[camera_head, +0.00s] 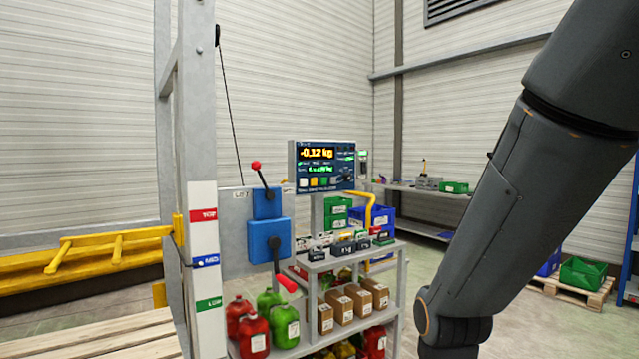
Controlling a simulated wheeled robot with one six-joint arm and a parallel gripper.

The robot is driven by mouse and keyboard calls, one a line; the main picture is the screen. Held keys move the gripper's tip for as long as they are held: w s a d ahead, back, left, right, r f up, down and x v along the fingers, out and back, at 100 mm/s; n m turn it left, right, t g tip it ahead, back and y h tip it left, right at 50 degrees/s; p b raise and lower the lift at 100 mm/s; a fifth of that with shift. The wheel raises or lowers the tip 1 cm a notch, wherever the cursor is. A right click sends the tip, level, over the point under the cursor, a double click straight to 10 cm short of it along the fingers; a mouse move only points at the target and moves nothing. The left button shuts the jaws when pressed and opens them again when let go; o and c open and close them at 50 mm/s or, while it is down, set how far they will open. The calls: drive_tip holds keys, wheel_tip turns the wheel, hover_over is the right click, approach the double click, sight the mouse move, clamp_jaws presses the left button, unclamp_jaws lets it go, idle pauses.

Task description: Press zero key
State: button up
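A dark blue scale display (323,158) stands on a grey post in the middle of the view. Its yellow digits read -0.12 kg, with a smaller green line below. A row of small coloured keys (314,183) runs along its lower edge, including pale, yellow and dark ones. Their labels are too small to read, so I cannot tell which is the zero key. My arm comes down the right side, well apart from the display. My gripper is out of view.
Left of the display are a blue lever box (267,203) with a red-knobbed lever and a second blue box (269,241) with a red-handled lever. A shelf cart (390,318) carries red and green jugs and cartons. A grey upright (199,130) stands left.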

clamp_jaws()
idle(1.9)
